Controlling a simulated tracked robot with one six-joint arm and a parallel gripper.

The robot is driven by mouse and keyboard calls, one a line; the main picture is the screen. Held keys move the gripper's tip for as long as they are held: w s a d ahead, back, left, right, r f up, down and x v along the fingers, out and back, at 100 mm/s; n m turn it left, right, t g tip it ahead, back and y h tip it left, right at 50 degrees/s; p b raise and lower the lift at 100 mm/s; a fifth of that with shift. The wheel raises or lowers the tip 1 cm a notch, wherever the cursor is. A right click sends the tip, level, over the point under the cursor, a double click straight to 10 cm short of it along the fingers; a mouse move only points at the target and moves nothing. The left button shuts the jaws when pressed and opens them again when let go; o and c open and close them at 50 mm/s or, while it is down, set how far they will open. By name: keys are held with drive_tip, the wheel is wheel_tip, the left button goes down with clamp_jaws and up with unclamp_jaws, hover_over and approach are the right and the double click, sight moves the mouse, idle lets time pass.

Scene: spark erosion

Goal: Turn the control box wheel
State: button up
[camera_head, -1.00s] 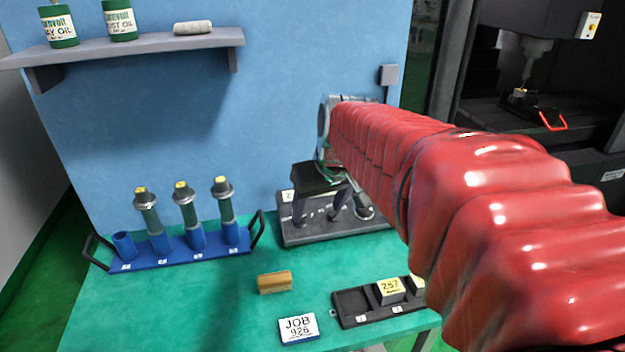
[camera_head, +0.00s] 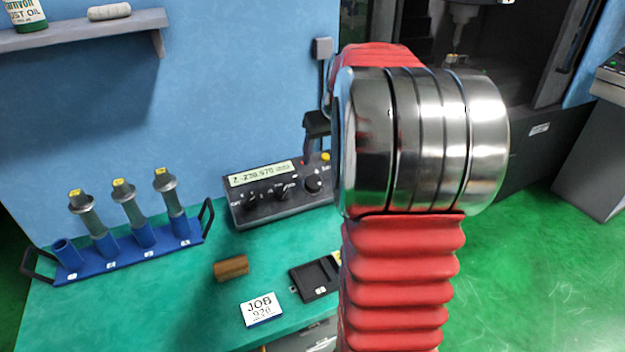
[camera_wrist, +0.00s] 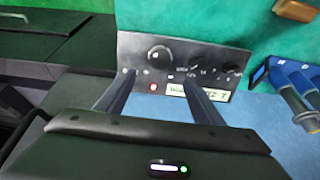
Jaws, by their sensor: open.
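The control box (camera_head: 243,210) is a grey sloped panel at the back of the green bench, with a lit display (camera_head: 262,174) and several black knobs. The largest round knob, apparently the wheel (camera_head: 313,183), is at its right end in the head view. In the wrist view the box (camera_wrist: 125,45) appears upside down, with the wheel (camera_wrist: 160,57) left of centre. My gripper (camera_wrist: 160,82) is open and empty, its two fingers apart in front of the panel's display side. The wheel shows beyond the gap between them. In the head view my arm hides part of my gripper (camera_head: 318,128).
A blue rack (camera_head: 130,255) with several electrode holders stands left of the box. A brown block (camera_head: 231,268), a JOB card (camera_head: 262,310) and a black tray (camera_head: 315,278) lie in front. A shelf (camera_head: 85,35) hangs above. A machine (camera_head: 530,100) stands right.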

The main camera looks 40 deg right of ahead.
sight(314, 181)
drive_tip(key=shift+f, duration=0.1)
drive_tip(key=x, duration=1.3)
drive_tip(key=shift+w+f, duration=0.1)
drive_tip(key=shift+f, duration=0.2)
drive_tip(key=c, duration=1)
drive_tip(key=shift+m, duration=0.3)
drive_tip(key=shift+c, duration=0.2)
drive_tip(key=shift+m, duration=1.9)
drive_tip(key=o, duration=1)
